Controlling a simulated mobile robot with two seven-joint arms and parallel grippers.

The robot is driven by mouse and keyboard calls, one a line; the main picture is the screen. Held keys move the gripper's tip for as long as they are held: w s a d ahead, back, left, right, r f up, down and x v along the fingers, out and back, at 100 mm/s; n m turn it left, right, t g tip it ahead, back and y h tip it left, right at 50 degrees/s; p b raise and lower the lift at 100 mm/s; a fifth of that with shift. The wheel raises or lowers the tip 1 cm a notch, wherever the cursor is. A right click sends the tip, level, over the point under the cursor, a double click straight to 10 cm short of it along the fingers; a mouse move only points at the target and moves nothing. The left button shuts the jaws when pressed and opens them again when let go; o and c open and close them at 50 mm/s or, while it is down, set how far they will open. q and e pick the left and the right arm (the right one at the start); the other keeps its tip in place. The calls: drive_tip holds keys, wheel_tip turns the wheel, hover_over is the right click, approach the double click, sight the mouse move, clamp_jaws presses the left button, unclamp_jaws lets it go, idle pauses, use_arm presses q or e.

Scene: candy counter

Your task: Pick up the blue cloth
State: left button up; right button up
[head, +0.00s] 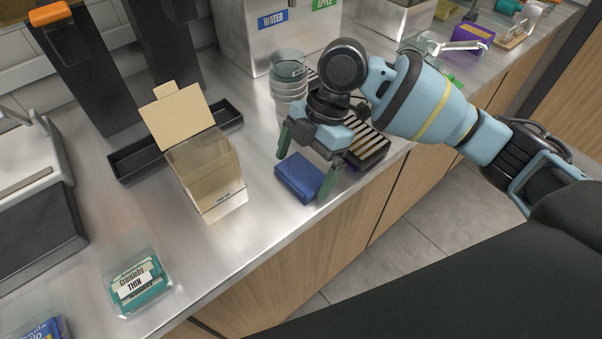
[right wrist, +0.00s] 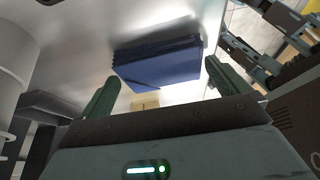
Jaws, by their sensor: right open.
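The blue cloth (head: 299,178) is a folded flat pad lying on the metal counter near its front edge in the head view. In the right wrist view the cloth (right wrist: 158,65) shows beyond the fingers, between their tips. My right gripper (head: 303,176) is above the cloth with its fingers spread, one to each side. It also shows in the right wrist view (right wrist: 160,84), open and empty. I cannot tell the exact height of the fingertips over the counter. My left gripper is not in view.
A clear box with a cream flap (head: 205,170) stands left of the cloth. Stacked clear cups (head: 289,90) stand behind the gripper, and a dark slatted tray (head: 370,150) is to the right. The counter's front edge is close. Bare counter lies between box and cloth.

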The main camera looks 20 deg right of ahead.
sight(295, 178)
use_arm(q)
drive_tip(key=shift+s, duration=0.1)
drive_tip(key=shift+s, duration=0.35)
use_arm(e)
drive_tip(key=c, duration=0.7)
drive_tip(key=shift+r, duration=0.1)
drive_tip(key=shift+r, duration=0.25)
drive_tip(key=r, duration=0.3)
drive_tip(key=shift+s, duration=0.2)
use_arm(q)
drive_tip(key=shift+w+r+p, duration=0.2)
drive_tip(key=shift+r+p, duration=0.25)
drive_tip(key=shift+p, duration=0.05)
use_arm(e)
drive_tip(key=s+r, duration=0.1)
drive_tip(key=s, duration=1.4)
drive_tip(key=shift+s+a, duration=0.2)
drive_tip(key=shift+s, duration=0.15)
